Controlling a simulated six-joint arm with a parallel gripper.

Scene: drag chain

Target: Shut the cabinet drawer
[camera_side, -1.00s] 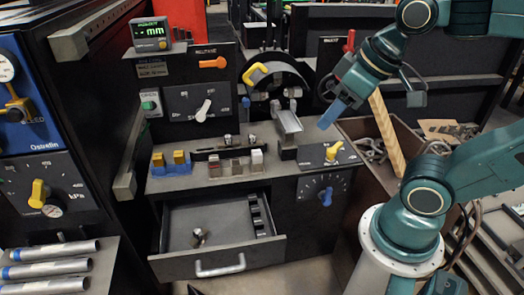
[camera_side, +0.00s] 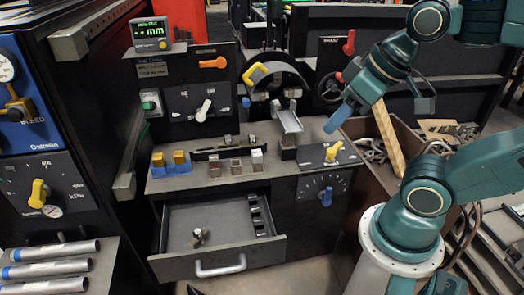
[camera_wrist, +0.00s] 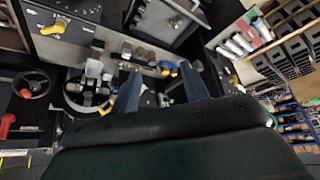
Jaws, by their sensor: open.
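The cabinet drawer (camera_side: 218,259) is pulled out at the front of the cabinet (camera_side: 262,180), below its worktop. It has a grey bar handle (camera_side: 220,267) on its front. Small metal parts (camera_side: 198,237) lie inside, and a row of dark slots (camera_side: 257,215) runs along its right side. My gripper (camera_side: 336,122) is above the right part of the worktop, up and to the right of the drawer and well apart from it. It is open and empty. In the wrist view its two blue fingers (camera_wrist: 158,85) stand apart.
Yellow (camera_side: 333,150) and blue (camera_side: 326,196) knobs stick out at the cabinet's right. Metal tubes (camera_side: 50,270) lie at the lower left. The space above the drawer is clear.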

